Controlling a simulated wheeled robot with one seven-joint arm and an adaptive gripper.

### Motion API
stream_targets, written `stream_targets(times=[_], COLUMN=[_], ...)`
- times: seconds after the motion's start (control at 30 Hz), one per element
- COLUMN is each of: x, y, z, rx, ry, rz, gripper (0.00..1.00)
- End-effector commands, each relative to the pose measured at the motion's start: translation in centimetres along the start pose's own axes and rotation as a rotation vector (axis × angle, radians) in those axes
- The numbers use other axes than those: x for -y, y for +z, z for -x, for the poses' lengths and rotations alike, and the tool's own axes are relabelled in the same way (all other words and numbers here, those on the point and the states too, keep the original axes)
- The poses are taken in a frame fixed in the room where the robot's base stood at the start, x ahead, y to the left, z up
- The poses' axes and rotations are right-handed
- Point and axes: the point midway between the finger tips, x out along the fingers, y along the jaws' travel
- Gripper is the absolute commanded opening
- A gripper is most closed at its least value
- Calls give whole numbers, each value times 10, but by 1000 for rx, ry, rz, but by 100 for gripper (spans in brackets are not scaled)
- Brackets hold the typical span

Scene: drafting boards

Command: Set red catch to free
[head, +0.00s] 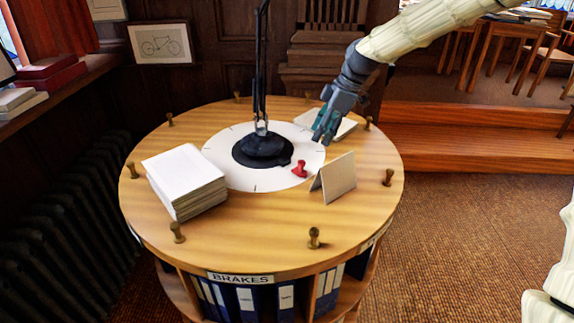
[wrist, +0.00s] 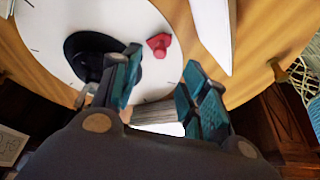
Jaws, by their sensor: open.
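The red catch (head: 300,169) sits on the white disc (head: 228,168) on the round wooden table, at the right of the black lamp base (head: 264,149). In the wrist view the catch (wrist: 159,45) shows beyond the fingertips, near the black base. My gripper (head: 322,137) is open and empty, above the right part of the disc, behind and to the right of the catch. Its two teal fingers (wrist: 158,85) stand apart and do not touch the catch. Any marking for the free position is too small to read.
A thick paper stack (head: 184,180) lies at the table's left. A folded card (head: 333,178) stands just right of the catch. Another paper stack (head: 343,125) lies behind my gripper. A thin lamp arm (head: 260,66) rises from the base. Wooden pegs (head: 314,238) ring the table edge.

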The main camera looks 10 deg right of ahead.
Motion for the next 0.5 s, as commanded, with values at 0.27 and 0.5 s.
stream_targets(times=[0.27, 0.5], x=[2, 2], y=[-3, -4], z=[-16, -52], rx=[-3, -3], ry=[-2, -3], rz=[16, 16], gripper=[44, 44])
